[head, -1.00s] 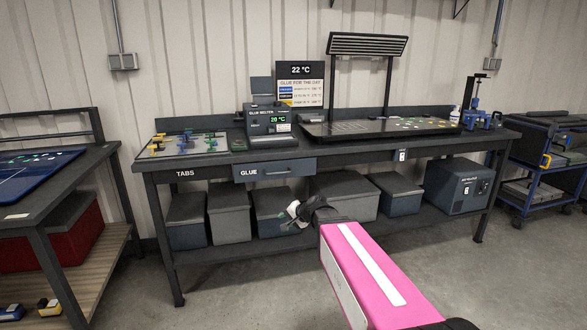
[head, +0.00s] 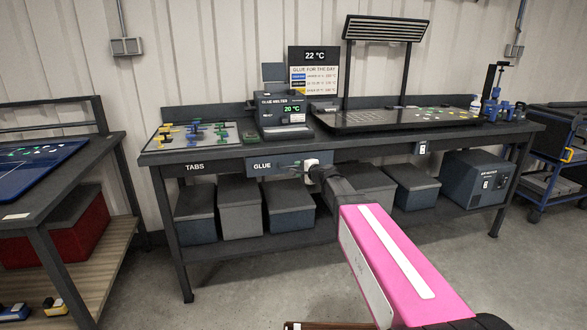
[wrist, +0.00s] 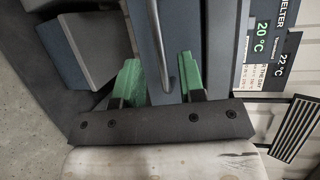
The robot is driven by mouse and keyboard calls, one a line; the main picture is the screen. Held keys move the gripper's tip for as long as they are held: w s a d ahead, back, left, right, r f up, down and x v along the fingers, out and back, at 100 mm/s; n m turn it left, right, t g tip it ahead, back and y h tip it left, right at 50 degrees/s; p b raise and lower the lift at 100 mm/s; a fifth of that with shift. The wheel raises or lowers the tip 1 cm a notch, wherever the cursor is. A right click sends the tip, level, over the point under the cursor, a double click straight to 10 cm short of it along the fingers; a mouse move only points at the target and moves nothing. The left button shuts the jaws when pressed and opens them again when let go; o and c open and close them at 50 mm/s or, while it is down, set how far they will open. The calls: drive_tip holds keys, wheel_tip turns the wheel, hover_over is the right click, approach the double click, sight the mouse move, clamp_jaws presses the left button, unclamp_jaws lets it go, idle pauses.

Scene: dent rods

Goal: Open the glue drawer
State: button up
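The glue drawer (head: 262,166) is a blue-grey front labelled GLUE under the bench top, and it looks closed. My gripper (head: 304,167) is in front of its right part and hides some of it in the head view. In the wrist view, my gripper (wrist: 159,78) is open, with two green fingers apart. I cannot tell whether either finger touches the handle.
The workbench (head: 225,155) carries a glue melter (head: 284,116) above the drawer and a board with colored tabs (head: 192,136). Several grey lidded bins (head: 239,208) stand on the shelf below. Another table (head: 95,160) is at left. The floor before the bench is clear.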

sight(294, 167)
drive_tip(key=x, duration=0.5)
clamp_jaws()
